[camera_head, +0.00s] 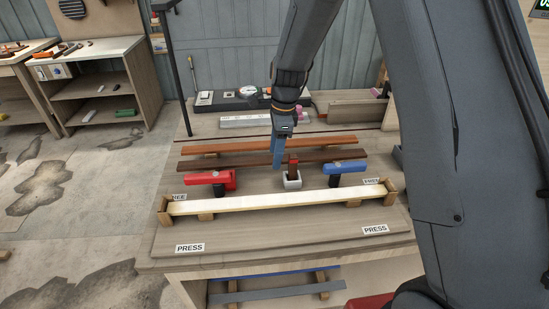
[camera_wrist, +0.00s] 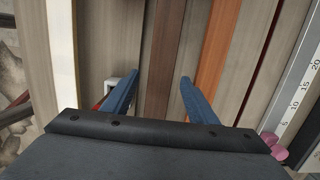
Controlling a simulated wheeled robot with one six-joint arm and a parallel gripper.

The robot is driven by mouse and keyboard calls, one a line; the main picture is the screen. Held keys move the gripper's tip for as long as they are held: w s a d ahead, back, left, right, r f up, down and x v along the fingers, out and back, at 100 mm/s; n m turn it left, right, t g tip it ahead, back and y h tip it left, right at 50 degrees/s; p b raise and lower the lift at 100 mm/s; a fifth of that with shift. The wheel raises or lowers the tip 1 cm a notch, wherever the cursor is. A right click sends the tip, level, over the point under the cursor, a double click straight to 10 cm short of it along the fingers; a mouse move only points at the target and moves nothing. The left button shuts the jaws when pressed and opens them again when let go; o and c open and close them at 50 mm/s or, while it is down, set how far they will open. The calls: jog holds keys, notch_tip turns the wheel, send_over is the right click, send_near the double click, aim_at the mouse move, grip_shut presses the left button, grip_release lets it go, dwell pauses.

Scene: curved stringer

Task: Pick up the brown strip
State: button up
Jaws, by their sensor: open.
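The dark brown strip (camera_head: 230,161) lies crosswise on the workbench, in front of a parallel orange-brown strip (camera_head: 230,148). In the wrist view the brown strip (camera_wrist: 162,40) runs between my two blue fingers, with the orange-brown strip (camera_wrist: 217,50) to the right of them. My gripper (camera_head: 277,158) is open, pointing down over the middle of the strips. Its fingers (camera_wrist: 159,79) are spread and hold nothing. I cannot tell how far the fingertips are above the brown strip.
A pale strip (camera_head: 280,203) rests in wooden supports near the front. A metal ruler (camera_head: 245,121) lies behind.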

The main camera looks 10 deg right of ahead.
jog(key=c, duration=1.3)
jog(key=shift+o, duration=0.2)
